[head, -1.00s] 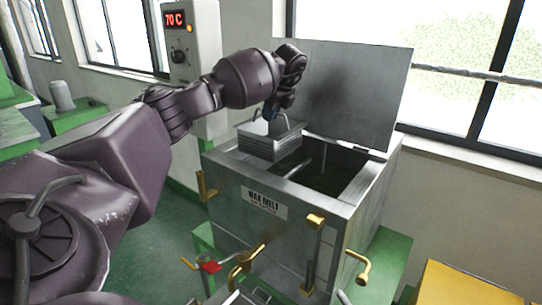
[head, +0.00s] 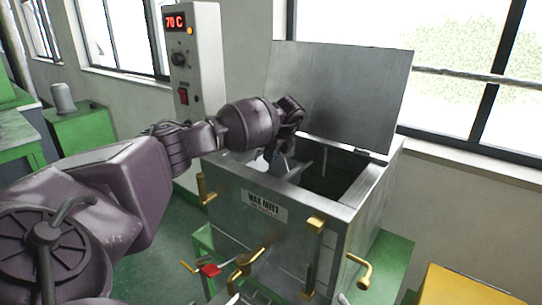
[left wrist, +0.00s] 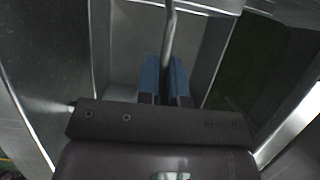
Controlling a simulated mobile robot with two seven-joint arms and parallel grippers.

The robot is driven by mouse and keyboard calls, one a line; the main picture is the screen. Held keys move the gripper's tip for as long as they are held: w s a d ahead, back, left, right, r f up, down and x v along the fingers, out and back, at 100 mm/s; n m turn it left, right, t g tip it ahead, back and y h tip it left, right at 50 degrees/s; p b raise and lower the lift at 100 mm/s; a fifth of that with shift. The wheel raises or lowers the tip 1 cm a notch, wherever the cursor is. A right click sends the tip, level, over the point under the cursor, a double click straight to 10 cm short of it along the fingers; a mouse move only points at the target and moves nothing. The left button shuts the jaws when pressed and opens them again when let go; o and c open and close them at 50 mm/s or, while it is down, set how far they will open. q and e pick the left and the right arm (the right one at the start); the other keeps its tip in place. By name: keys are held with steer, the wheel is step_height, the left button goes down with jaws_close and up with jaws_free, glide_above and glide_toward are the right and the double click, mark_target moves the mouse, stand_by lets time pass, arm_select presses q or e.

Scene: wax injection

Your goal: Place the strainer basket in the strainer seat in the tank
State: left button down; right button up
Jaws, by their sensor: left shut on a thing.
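The strainer basket is a grey open box with a thin upright handle; the left wrist view shows its inside (left wrist: 203,48) and its handle (left wrist: 168,35). My left gripper (left wrist: 165,75) is shut on the handle with its blue fingers on either side. In the head view my left gripper (head: 272,158) reaches down into the left part of the open wax melt tank (head: 305,228). The basket is low in the tank opening there, mostly hidden by the front wall and my gripper. The strainer seat cannot be made out. My right gripper is out of view.
The tank's lid (head: 345,95) stands open at the back. A control box (head: 195,70) reading 70 C is behind my left arm. Brass handles (head: 316,222) stick out from the tank's front. The tank opening right of the gripper is free, apart from a thin rod.

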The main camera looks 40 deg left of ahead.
arm_select(q)
steer(key=c, duration=1.3)
jaws_free()
steer(key=shift+o, duration=0.2)
steer(key=shift+r, duration=0.15)
steer(key=shift+d+r, duration=0.15)
steer(key=shift+r, duration=0.15)
steer(key=v, duration=0.9)
steer(key=shift+w+d+r, duration=0.1)
steer(key=shift+r, duration=0.25)
steer(key=shift+v, duration=0.75)
